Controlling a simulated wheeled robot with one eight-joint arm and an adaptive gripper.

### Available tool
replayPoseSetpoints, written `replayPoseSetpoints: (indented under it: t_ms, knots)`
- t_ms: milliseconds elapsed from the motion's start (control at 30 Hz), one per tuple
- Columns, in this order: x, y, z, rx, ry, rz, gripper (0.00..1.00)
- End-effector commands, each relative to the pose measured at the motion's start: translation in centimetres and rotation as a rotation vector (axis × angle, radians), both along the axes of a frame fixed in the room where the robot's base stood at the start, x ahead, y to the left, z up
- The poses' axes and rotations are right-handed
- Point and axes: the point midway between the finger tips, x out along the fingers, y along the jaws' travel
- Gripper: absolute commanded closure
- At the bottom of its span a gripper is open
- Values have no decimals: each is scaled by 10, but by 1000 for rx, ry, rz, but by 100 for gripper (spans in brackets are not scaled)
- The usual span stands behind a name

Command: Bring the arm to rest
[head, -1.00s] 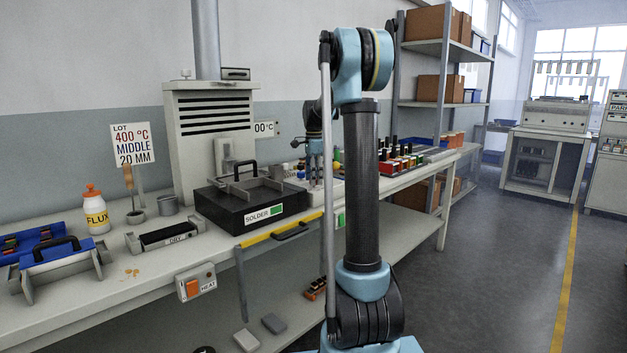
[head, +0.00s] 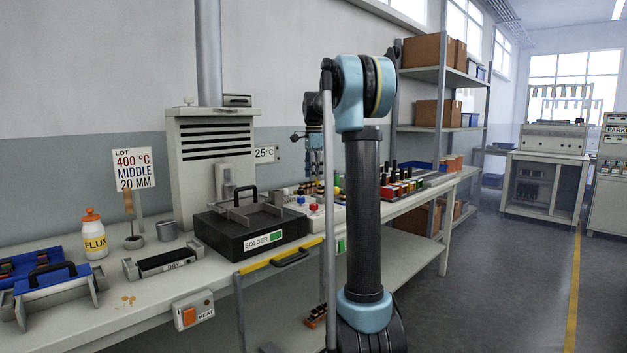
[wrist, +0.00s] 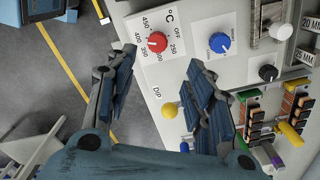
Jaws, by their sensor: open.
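My gripper (wrist: 160,100) is open and empty in the wrist view, its two dark blue padded fingers apart. It hangs above a control panel (wrist: 184,70) with a red temperature knob (wrist: 156,43), a blue knob (wrist: 219,43) and a yellow knob (wrist: 169,110).
A fume hood (head: 215,150) stands behind. Shelves (head: 440,75) with boxes stand at the back. The floor (head: 480,290) to the right is clear.

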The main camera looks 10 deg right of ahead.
Motion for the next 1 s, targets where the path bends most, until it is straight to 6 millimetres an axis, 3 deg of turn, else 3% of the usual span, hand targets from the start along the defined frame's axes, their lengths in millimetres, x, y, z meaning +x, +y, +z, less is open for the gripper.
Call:
replayPoseSetpoints:
  t_ms: [233, 367, 667, 1000]
  knots:
    - [-2, 0, 0, 0, 0, 4, 52]
    - [-16, 0, -1, 0, -5, 42, 52]
    - [-98, 0, -15, -6, -37, 284, 52]
    - [-197, -1, -53, -23, -74, 581, 52]
